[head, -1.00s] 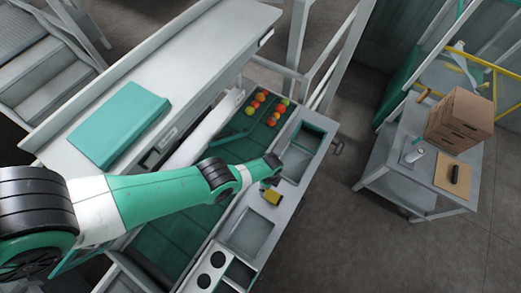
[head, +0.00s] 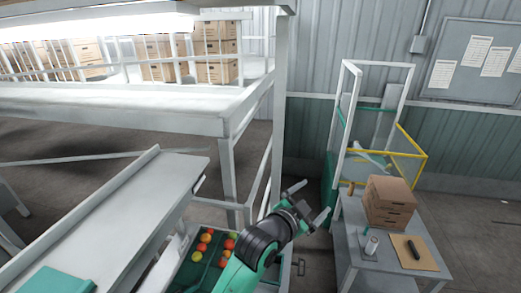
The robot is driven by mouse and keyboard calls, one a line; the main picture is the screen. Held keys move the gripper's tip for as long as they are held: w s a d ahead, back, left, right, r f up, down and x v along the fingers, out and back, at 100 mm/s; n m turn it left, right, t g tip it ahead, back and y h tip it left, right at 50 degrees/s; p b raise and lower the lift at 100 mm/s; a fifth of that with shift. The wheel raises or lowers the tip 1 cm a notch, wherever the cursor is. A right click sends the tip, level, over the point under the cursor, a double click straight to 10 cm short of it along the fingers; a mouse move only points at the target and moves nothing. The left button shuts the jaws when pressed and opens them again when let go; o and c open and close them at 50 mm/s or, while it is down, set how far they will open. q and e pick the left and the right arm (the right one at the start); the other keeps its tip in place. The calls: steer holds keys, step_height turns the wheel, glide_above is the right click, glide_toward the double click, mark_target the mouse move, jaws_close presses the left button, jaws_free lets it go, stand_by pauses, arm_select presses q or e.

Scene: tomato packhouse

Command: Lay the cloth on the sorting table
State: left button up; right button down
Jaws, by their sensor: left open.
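My left gripper (head: 312,202) is open and empty, its fingers spread in the air beyond the tomato bed. A flat green piece (head: 56,281), possibly the cloth, lies on the pale grey tabletop (head: 125,215) at the lower left. The bottom edge of the picture cuts it off. It is well to the left of my gripper and apart from it. I cannot tell for sure which surface is the sorting table. Red, orange and yellow tomatoes (head: 206,238) lie on a green bed, partly behind my left arm. My right gripper is not in view.
A white post (head: 277,120) and railing stand behind my gripper. A yellow-railed frame (head: 412,150) is at the back right.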

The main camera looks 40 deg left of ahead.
arm_select(q)
steer(key=s+d+r+n+t+h, duration=0.1)
steer(key=s+r+t, duration=0.25)
steer(key=r, duration=0.65)
steer(key=s+d+r+n+t, duration=0.15)
steer(key=s+r, duration=0.25)
steer(key=r, duration=0.6)
steer(key=s+d+r+n+t+h, duration=0.1)
steer(key=s+r+t, duration=0.5)
steer(key=s+r, duration=0.8)
steer(key=s+d+n, duration=0.1)
steer(key=s, duration=0.2)
steer(key=shift+s+t+h, duration=0.3)
steer(key=shift+t, duration=0.1)
steer(key=shift+r, duration=0.1)
